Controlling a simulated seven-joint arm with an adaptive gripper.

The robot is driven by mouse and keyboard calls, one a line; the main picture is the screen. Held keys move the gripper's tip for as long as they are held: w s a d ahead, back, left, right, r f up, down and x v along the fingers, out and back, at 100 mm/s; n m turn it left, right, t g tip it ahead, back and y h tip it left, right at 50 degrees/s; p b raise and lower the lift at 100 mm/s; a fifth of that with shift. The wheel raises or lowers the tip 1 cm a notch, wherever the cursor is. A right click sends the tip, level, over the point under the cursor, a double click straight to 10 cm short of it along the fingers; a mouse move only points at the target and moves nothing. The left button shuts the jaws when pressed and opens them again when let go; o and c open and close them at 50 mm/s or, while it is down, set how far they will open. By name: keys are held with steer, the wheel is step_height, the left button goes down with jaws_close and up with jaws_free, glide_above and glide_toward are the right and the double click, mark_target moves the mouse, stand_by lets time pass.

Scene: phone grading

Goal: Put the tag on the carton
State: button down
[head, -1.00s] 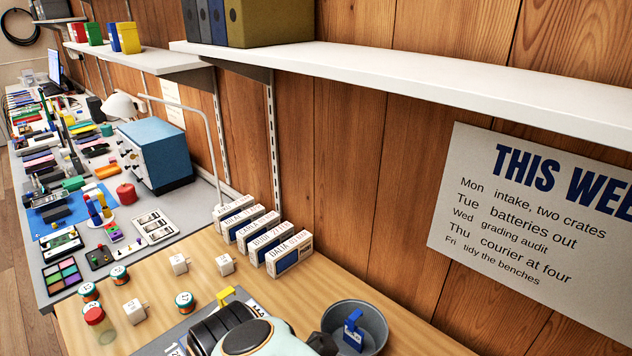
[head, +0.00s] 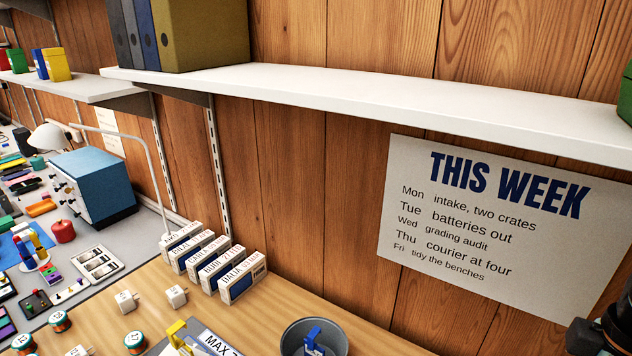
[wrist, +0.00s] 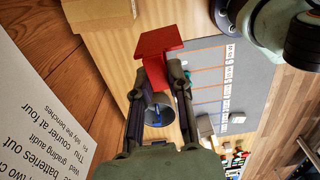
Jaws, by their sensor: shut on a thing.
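My gripper (wrist: 160,74) shows in the wrist view, shut on a red piece (wrist: 160,42) that I take to be the tag. The red piece has a flat upper part and a smaller lower part between the fingertips. A brown cardboard box (wrist: 98,12), likely the carton, is at the top left of the wrist view, cut off by the edge. The red piece is apart from the box in the picture, to its lower right. Neither the red piece, the box nor my fingertips show in the head view.
A grey bin (head: 291,345) with a blue item (head: 312,338) stands on the wooden bench; the bin also shows below my fingers in the wrist view. A grey marked mat (wrist: 207,75) lies beside it. Small boxes (head: 243,283) line the wall under a white shelf (head: 300,88).

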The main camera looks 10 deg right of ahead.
steer(key=shift+s+d+m, duration=0.3)
steer(key=shift+s, duration=0.15)
steer(key=w+d+f, duration=0.7)
steer(key=d+f, duration=0.4)
steer(key=f, duration=0.2)
steer(key=shift+w+d, duration=0.25)
steer(key=shift+d, duration=0.15)
steer(key=shift+f, duration=0.1)
steer(key=c, duration=1.1)
jaws_free()
steer(key=shift+o, duration=0.2)
